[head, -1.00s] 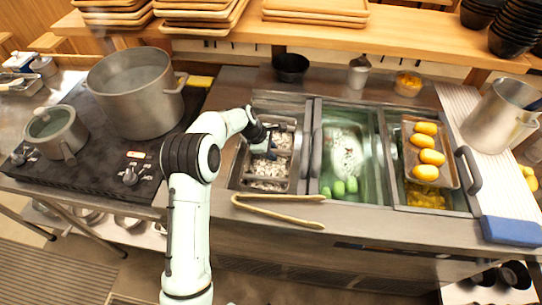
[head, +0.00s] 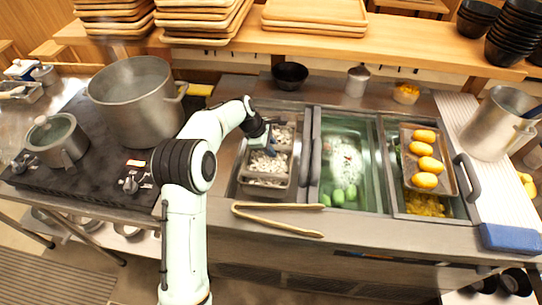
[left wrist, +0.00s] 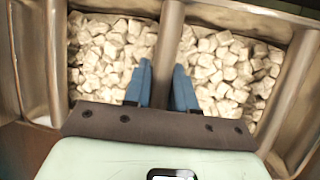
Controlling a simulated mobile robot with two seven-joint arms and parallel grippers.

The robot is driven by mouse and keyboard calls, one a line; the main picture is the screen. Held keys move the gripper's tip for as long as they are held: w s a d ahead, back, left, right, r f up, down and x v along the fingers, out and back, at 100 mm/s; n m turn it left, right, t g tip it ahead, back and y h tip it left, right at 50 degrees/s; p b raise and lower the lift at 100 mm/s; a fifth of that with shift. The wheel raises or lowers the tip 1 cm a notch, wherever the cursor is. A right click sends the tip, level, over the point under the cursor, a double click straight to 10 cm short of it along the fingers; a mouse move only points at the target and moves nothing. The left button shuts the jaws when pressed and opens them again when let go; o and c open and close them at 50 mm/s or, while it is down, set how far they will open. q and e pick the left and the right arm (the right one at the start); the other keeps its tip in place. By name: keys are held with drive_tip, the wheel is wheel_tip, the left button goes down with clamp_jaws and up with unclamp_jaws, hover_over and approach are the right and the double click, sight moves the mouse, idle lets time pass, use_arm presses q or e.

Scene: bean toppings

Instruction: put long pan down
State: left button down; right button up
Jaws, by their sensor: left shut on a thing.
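The long metal pan (head: 243,185) holds white cubes and has crossbars dividing it. It is at the left well of the counter, and I cannot tell whether it rests fully on the well. My left gripper (head: 269,142) reaches over it from the left. In the left wrist view the blue fingers of the left gripper (left wrist: 161,88) stand on either side of the pan's metal crossbar (left wrist: 169,45) and are shut on it. White cubes lie on both sides of the bar. The right gripper is not in view.
Tongs (head: 275,220) lie on the counter's front edge. A green-tinted well (head: 372,165) with green items is to the right, then a tray (head: 409,172) of yellow pieces. A large pot (head: 135,105) stands on the stove at left.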

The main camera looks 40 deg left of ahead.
use_arm(q)
wheel_tip(320, 180, up, 12)
drive_tip(key=p, duration=0.2)
drive_tip(key=s+a+r+p, duration=0.3)
drive_tip(key=s+a+r, duration=1)
drive_tip(key=a, duration=0.2)
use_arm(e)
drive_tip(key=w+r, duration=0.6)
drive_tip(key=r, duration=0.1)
use_arm(q)
drive_tip(key=shift+f+b, duration=2.3)
drive_tip(key=shift+f, duration=7.45)
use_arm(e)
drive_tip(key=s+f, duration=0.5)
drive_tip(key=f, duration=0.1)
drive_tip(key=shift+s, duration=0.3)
use_arm(q)
drive_tip(key=shift+w+f, duration=0.1)
drive_tip(key=shift+f, duration=0.05)
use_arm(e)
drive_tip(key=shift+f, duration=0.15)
use_arm(q)
drive_tip(key=c, duration=1.2)
unclamp_jaws()
drive_tip(key=shift+f, duration=0.15)
drive_tip(key=shift+o, duration=1.4)
